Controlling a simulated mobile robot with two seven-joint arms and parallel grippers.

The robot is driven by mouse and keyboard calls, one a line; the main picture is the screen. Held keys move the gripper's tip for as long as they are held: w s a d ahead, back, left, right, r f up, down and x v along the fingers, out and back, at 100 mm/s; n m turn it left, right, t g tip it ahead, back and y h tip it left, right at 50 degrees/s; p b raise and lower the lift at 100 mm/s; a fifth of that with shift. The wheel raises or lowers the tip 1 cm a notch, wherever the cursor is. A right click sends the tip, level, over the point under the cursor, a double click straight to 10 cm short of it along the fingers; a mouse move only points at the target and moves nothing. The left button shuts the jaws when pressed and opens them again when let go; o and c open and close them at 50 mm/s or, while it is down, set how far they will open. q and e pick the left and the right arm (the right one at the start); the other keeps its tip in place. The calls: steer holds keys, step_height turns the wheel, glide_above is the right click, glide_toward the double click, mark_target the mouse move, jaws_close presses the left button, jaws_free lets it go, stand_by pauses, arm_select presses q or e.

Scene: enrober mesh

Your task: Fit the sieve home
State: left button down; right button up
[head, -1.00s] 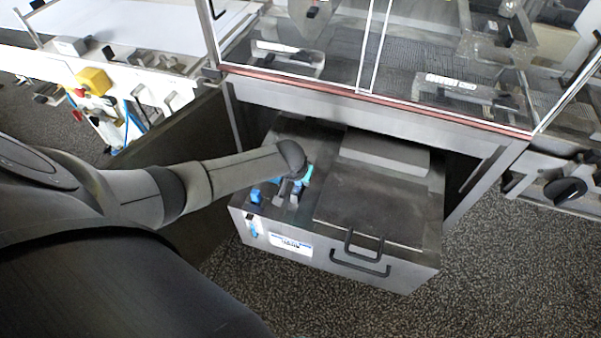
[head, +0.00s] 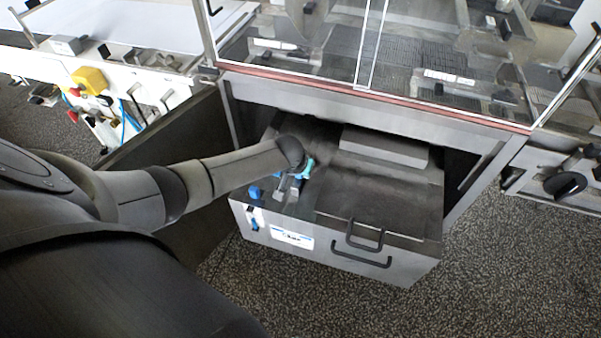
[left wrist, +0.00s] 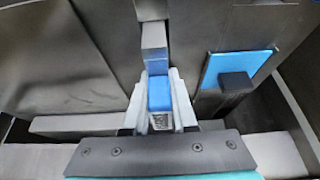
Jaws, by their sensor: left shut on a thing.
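My left gripper (head: 287,188) is over the left part of the steel tank's top, pointing down. In the left wrist view, its two grey fingers (left wrist: 159,108) are shut on a blue grip piece (left wrist: 159,92). A grey metal bar (left wrist: 154,40) runs on from this piece towards the top of the picture. This looks like the handle of the sieve. The sieve's mesh is not visible, so I cannot tell how it is seated. The tank (head: 340,262) has a dark lid with black handles. My right gripper is not in view.
A blue plate with a dark knob (left wrist: 236,84) is close right of my fingers in the wrist view. A grey raised box (head: 385,147) is at the tank's back. The machine's frame and clear guard (head: 300,40) overhang the tank's rear. Speckled floor is free in front.

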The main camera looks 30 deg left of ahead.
mark_target(297, 186)
arm_select(q)
steer(key=shift+g, duration=0.4)
steer(key=s+f, duration=0.1)
steer(key=s+d+f, duration=0.1)
steer(key=s+f, duration=0.1)
steer(key=c, duration=0.9)
jaws_free()
steer(key=shift+o, duration=1.3)
steer(key=shift+r, duration=0.25)
steer(key=s+r+p, duration=0.1)
steer(key=r+p, duration=0.2)
steer(key=r, duration=0.5)
steer(key=s+r+t+p, duration=0.1)
steer(key=s+r+p, duration=0.1)
steer(key=r, duration=0.6)
steer(key=shift+s+d+p, duration=0.2)
steer(key=shift+s+p, duration=0.05)
steer(key=shift+p, duration=0.45)
steer(key=shift+r, duration=0.1)
